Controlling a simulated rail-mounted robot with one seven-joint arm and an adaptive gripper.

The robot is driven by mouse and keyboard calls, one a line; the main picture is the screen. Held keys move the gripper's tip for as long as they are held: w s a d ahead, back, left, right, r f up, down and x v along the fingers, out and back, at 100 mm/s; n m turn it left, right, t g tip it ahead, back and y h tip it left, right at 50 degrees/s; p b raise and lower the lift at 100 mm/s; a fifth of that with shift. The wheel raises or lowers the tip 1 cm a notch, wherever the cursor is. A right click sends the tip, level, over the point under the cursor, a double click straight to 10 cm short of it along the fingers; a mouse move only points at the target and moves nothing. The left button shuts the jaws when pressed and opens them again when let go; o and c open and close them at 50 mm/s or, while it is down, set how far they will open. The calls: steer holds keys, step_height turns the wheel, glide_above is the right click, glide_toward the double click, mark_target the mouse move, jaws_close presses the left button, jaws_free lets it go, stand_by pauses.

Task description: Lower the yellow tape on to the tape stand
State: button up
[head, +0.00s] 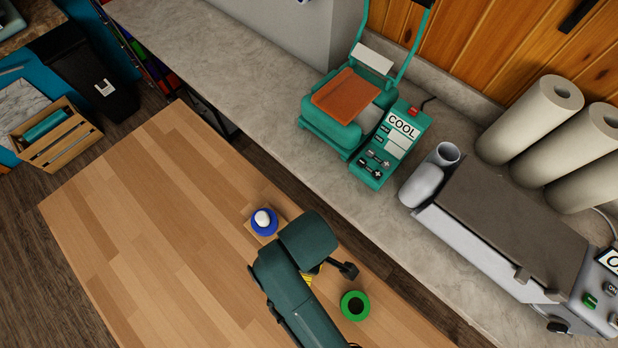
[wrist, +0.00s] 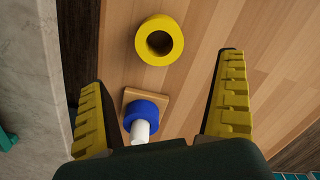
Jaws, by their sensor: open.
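The yellow tape (wrist: 160,40) lies on the wooden table in the wrist view, ahead of and between my spread fingers, not gripped. The tape stand, a small square wooden base (wrist: 133,97) with a white post (wrist: 141,132), is nearer the left finger. A blue tape (wrist: 146,110) sits around its post. The stand also shows in the head view, its white post (head: 262,217) poking through the blue tape. My gripper (wrist: 165,72) is open and empty, with yellow ridged pads. In the head view my arm hides most of the area around the yellow tape.
A green tape (head: 355,306) lies on the wooden table (head: 150,220), right of my arm in the head view. The grey counter (head: 290,110) beyond holds a teal heat press (head: 350,110), a grey machine (head: 510,230) and white rolls (head: 530,115). The table's left part is clear.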

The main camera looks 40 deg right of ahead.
step_height(320, 180, down, 6)
steer(key=shift+b, duration=0.7)
step_height(320, 180, down, 6)
steer(key=shift+d+r+p, duration=0.1)
steer(key=shift+r+p, duration=0.15)
steer(key=shift+p, duration=0.45)
steer(key=c, duration=1.1)
